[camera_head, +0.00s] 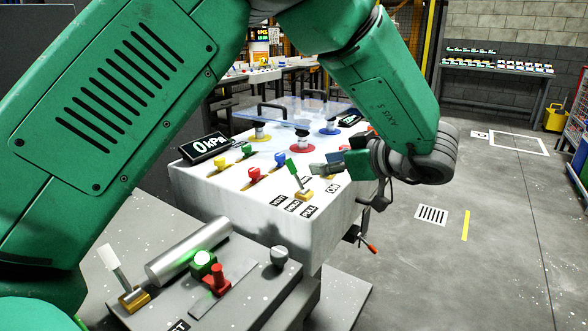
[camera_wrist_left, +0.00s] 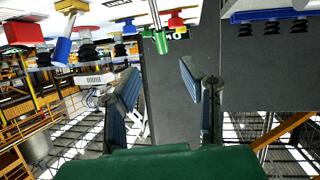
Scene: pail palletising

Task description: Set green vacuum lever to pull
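The green vacuum lever (camera_head: 294,172) stands on a yellow base (camera_head: 304,194) on the white control box and leans up and to the left. Labels beside its base read VENT, HOLD and PULL (camera_head: 310,212). My left gripper (camera_head: 322,169) is just right of the lever, apart from it. In the left wrist view, the green lever (camera_wrist_left: 159,38) hangs from the top edge, beyond the space between the two spread fingers of my left gripper (camera_wrist_left: 160,78). Nothing is between the fingers. My right gripper is not in view.
The box (camera_head: 225,205) also carries red, blue, green and yellow levers, suction cups, and a kPa display (camera_head: 205,147) reading 0. A grey panel (camera_head: 250,300) with a white-handled lever (camera_head: 112,260) stands in front. Open floor (camera_head: 480,230) lies to the right.

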